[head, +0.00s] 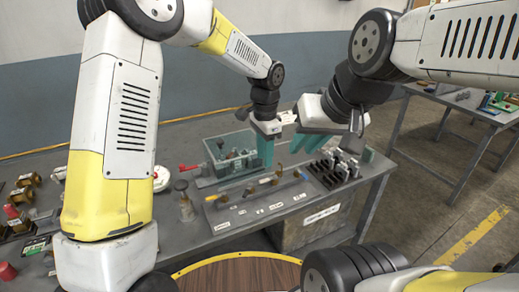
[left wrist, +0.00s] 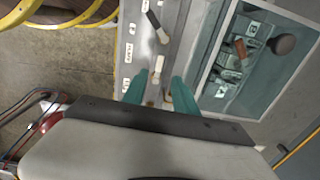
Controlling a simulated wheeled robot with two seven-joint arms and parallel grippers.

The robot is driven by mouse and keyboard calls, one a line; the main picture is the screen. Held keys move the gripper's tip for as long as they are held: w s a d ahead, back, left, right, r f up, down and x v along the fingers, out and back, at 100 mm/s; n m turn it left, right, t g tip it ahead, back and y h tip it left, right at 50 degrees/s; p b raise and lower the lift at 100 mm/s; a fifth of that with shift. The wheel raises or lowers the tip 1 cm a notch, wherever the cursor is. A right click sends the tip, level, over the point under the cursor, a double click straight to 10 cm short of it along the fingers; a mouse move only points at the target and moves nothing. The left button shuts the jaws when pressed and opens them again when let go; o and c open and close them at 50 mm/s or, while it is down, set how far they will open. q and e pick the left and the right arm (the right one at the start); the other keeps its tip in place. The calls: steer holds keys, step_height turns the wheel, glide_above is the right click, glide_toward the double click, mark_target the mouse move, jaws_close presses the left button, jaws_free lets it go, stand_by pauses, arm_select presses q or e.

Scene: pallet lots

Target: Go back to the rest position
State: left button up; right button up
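My left gripper (head: 264,153) has teal fingers pointing down above the work table, beside the clear bin. In the left wrist view its fingers (left wrist: 160,92) are apart, with nothing held between them; a labelled grey tray (left wrist: 130,50) with small parts lies below. My right gripper (head: 346,152) hangs over the right end of the table, above a black slotted rack (head: 325,172). Its teal fingers appear apart, though the rack area and the gripper body partly hide them. I see nothing held in it.
The clear teal bin (head: 213,160) holds metal parts. The labelled tray (head: 225,214) lies in front of it. A second table (head: 440,94) stands at the right, with an open floor between.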

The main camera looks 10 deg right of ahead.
arm_select(q)
steer(key=s+a+r+n+t+h, duration=0.1)
steer(key=s+a+r+n, duration=0.25)
steer(key=a+r, duration=0.35)
steer(key=s+a+r+n+t, duration=0.2)
steer(key=s+a+r+n, duration=0.15)
steer(key=a+r, duration=0.3)
steer(key=s+a+r+n+t+h, duration=0.1)
steer(key=s+a+r+n+t, duration=0.1)
steer(key=s+a+n, duration=0.4)
steer(key=s+a+t, duration=0.1)
steer(key=s+a, duration=0.2)
steer(key=s, duration=0.4)
steer(key=shift+s+a+r+n, duration=0.3)
steer(key=shift+s+a+r, duration=0.1)
